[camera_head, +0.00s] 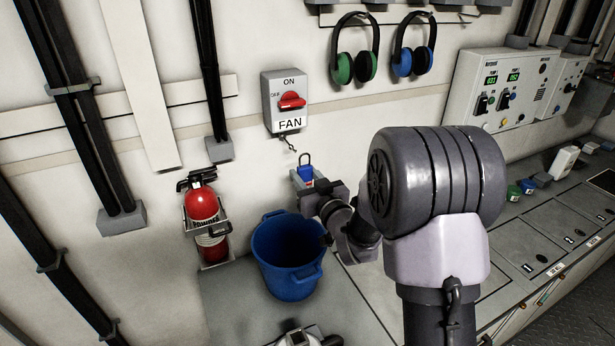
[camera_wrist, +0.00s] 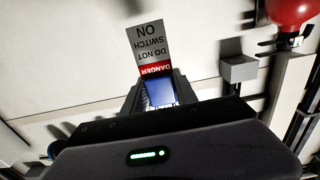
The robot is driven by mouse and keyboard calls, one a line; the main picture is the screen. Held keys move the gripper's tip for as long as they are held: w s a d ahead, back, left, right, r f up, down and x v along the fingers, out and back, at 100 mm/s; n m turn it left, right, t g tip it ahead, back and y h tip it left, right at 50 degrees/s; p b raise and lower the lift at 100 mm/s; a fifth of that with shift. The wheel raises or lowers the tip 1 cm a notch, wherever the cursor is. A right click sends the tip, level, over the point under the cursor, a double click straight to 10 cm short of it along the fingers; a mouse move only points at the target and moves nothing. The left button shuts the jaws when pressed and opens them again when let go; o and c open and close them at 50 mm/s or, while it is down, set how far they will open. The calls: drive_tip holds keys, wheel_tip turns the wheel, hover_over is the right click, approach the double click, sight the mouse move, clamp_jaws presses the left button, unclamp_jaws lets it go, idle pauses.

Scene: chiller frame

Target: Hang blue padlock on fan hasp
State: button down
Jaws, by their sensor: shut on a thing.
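My gripper (camera_head: 309,184) is shut on the blue padlock (camera_head: 306,174) and holds it up in the air with its shackle upward. The padlock's blue body also shows between the fingers in the wrist view (camera_wrist: 159,92). A "DANGER DO NOT SWITCH ON" tag (camera_wrist: 152,45) appears upside down beyond it. The grey FAN switch box (camera_head: 285,105) is on the wall, with its red handle (camera_head: 291,100) turned sideways toward OFF. The small hasp (camera_head: 289,143) hangs below the box. In the head view, the padlock is below and slightly right of the hasp, apart from it.
A blue bucket (camera_head: 287,258) stands below my gripper. A red fire extinguisher (camera_head: 202,207) is on the wall to the left. Green and blue ear defenders (camera_head: 356,50) hang above right. More padlocks (camera_head: 527,187) lie on the bench at right.

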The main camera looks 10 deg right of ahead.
drive_tip(key=w+a+f, duration=0.1)
drive_tip(key=w, duration=0.6)
drive_tip(key=shift+a+f, duration=0.25)
drive_tip(key=shift+f, duration=0.05)
idle(0.3)
idle(0.4)
drive_tip(key=c, duration=0.9)
unclamp_jaws()
